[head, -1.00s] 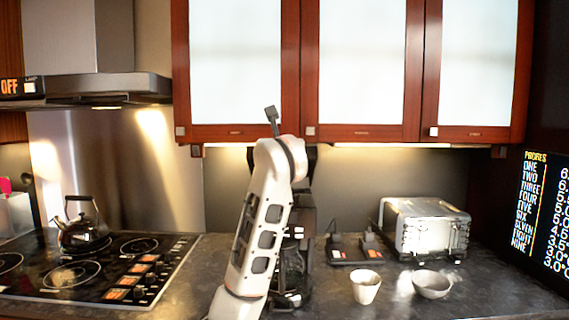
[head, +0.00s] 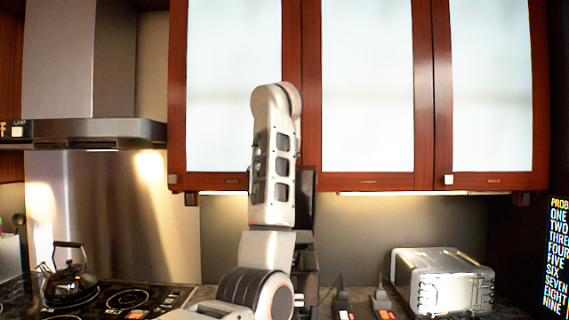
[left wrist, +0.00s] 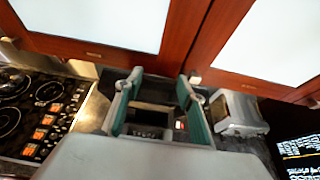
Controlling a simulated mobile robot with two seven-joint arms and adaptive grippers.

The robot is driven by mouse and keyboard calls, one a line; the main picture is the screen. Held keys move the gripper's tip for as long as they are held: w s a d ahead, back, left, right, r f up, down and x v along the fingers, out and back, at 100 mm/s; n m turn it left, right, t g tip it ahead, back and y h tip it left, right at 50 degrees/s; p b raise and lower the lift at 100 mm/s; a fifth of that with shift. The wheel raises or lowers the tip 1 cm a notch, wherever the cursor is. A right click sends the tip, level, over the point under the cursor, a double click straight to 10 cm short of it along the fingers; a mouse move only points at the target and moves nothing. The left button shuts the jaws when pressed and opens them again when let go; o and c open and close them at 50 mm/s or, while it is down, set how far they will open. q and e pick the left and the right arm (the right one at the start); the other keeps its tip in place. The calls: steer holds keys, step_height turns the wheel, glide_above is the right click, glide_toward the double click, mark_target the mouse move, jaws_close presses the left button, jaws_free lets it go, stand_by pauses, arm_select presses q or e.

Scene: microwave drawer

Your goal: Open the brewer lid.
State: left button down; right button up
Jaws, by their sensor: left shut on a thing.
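The dark brewer (head: 305,265) stands on the counter behind my left arm in the head view. My arm hides much of it. A tall dark part beside the arm reaches up to the lower edge of the cabinets; I cannot tell if it is the lid. In the left wrist view my left gripper (left wrist: 160,82) has its two teal-padded fingers apart, with a dark part of the brewer (left wrist: 150,117) between them. It is shut on this part, which I take to be the lid. How far the lid is raised is unclear. My right gripper is not in view.
Cabinets (head: 367,90) with pale doors hang close above the brewer. A metal toaster (head: 445,283) stands on the right. On the left are a cooktop (head: 125,298), a kettle (head: 68,285) and a range hood (head: 85,132).

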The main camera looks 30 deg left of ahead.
arm_select(q)
steer(key=shift+r, duration=0.3)
steer(key=c, duration=1.3)
jaws_free()
steer(key=shift+o, duration=0.2)
steer(key=shift+f, duration=0.1)
steer(key=v, duration=1.2)
